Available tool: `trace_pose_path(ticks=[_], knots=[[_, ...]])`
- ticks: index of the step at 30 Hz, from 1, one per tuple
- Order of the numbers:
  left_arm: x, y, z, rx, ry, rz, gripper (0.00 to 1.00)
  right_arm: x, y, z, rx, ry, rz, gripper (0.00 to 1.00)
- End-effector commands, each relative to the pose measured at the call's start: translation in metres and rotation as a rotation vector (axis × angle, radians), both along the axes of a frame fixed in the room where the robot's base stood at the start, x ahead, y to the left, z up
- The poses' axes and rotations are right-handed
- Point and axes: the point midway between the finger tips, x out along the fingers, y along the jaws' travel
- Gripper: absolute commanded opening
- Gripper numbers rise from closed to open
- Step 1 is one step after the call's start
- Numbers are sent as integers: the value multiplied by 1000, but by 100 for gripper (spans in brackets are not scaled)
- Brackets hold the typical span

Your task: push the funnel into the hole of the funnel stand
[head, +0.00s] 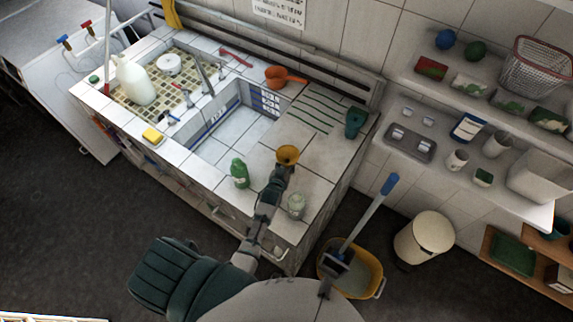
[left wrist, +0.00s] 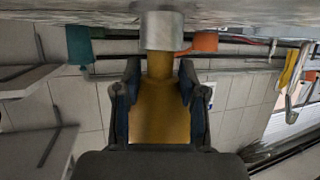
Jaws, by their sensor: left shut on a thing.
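The yellow funnel (head: 287,154) is at the sink counter, wide mouth up, at the far end of my left arm. My left gripper (head: 284,168) is shut on it. In the left wrist view, which is upside down, the fingers (left wrist: 157,82) press on both sides of the funnel (left wrist: 160,118). Its narrow end meets a grey cylinder (left wrist: 162,31) on the counter, apparently the funnel stand. How deep the spout sits in the hole is hidden. In the head view the funnel and gripper hide this cylinder. My right gripper is out of view.
A green bottle (head: 239,173) stands left of the gripper, and a small clear jar (head: 297,204) stands close to its right. The sink basin (head: 228,137) opens to the left. An orange pan (head: 285,77) and a teal item (head: 355,122) are farther back. Tiles right of the funnel are clear.

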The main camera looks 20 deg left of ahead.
Motion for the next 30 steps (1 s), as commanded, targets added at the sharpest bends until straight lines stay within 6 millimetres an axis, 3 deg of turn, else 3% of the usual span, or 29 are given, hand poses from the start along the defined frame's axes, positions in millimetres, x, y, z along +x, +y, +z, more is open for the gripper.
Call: trace_pose_path(ticks=[4,5,8,20,23,30], knots=[[0,0,-5,0,0,0,12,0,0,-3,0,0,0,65],[0,0,-5,0,0,0,44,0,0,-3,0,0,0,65],[0,0,-4,0,0,0,69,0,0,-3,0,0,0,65],[-5,-1,-3,0,1,0,70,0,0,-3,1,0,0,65],[-17,-3,1,0,2,0,70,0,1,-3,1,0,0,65],[-67,-11,20,0,3,0,70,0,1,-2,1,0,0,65]])
